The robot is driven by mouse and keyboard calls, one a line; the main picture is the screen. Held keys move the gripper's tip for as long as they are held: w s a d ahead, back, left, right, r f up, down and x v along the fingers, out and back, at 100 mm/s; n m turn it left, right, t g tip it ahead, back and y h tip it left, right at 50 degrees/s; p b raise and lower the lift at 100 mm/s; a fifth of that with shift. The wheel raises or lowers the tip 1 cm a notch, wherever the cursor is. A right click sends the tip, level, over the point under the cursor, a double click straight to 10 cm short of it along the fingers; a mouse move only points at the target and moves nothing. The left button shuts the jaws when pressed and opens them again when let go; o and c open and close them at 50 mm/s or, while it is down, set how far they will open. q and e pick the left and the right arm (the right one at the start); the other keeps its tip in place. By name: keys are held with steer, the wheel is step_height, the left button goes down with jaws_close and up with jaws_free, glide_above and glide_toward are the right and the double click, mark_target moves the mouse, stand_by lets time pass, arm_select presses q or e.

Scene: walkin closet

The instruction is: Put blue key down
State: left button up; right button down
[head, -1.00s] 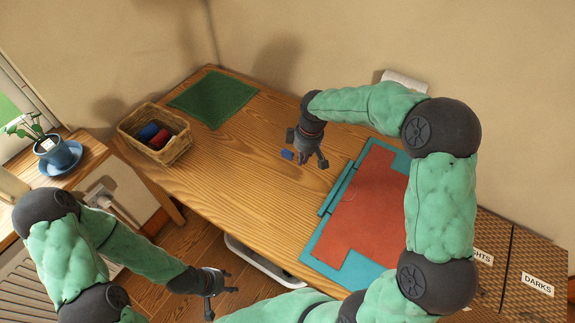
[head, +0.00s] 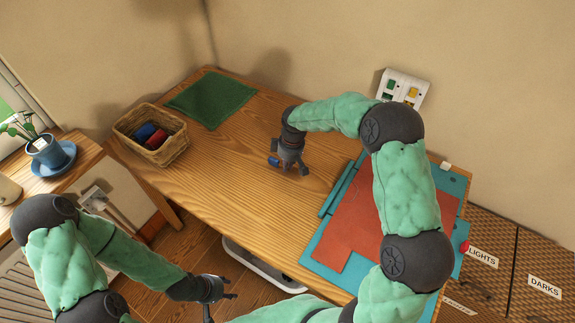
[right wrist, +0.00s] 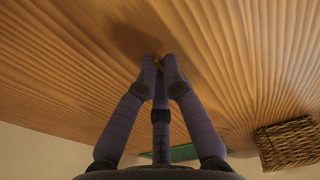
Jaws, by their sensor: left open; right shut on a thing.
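My right gripper (head: 288,168) is over the bare wooden tabletop, between the basket and the red and teal mat. It is shut on the blue key (head: 274,161), which shows as a small blue patch at the left side of the fingers. In the right wrist view the fingers (right wrist: 160,62) come together close over the wood; the key's blue is not visible there. I cannot tell whether the key touches the table. My left gripper (head: 222,300) is open and empty, low in front of the table's near edge.
A wicker basket (head: 165,155) with blue and red items stands at the table's left. A green mat (head: 210,98) lies at the back. A red and teal mat (head: 352,218) lies right. A white panel (head: 403,88) with green and yellow pieces is on the wall. Wood around my right gripper is clear.

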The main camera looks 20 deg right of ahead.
steer(key=shift+f, duration=0.1)
steer(key=c, duration=1.4)
jaws_free()
steer(key=shift+o, duration=0.2)
step_height(320, 180, up, 12)
steer(key=s+p, duration=0.1)
steer(key=p, duration=0.2)
steer(key=shift+d, duration=0.4)
